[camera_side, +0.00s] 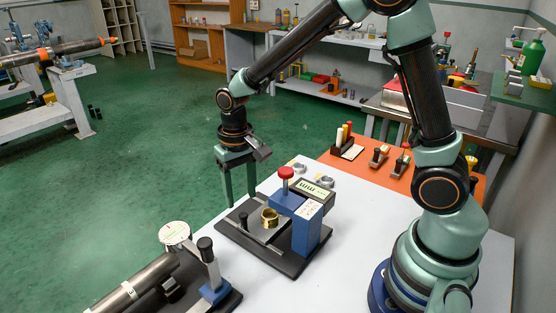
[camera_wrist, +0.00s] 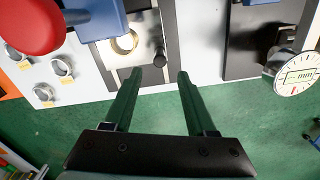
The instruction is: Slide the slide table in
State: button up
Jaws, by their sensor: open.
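The slide table (camera_side: 257,234) is a flat grey plate on the black base of a blue gauge stand (camera_side: 306,232). A brass ring (camera_side: 269,218) sits on it, and a black upright knob (camera_side: 244,220) stands at its outer end. In the wrist view the ring (camera_wrist: 124,42) and the black knob (camera_wrist: 160,55) show just ahead of the fingers. My gripper (camera_side: 238,197) is open and empty, pointing down past the outer end of the stand's base. In the wrist view my gripper (camera_wrist: 158,75) has its two green fingers apart, with nothing between them and the knob beyond the tips.
The stand carries a red knob (camera_side: 286,172) and an mm display (camera_side: 314,189). Metal rings (camera_side: 326,181) lie behind it on the white bench. A dial gauge (camera_side: 175,233) and a black-handled lever (camera_side: 207,258) stand at front left. Open green floor lies beyond the bench edge.

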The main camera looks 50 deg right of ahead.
aim_at(243, 214)
notch_tip(243, 214, up, 5)
jog(key=shift+r, duration=0.2)
dwell(0.3)
notch_tip(243, 214, down, 11)
jog(key=m, duration=1.2)
jog(key=shift+s+f, duration=0.1)
grip_shut()
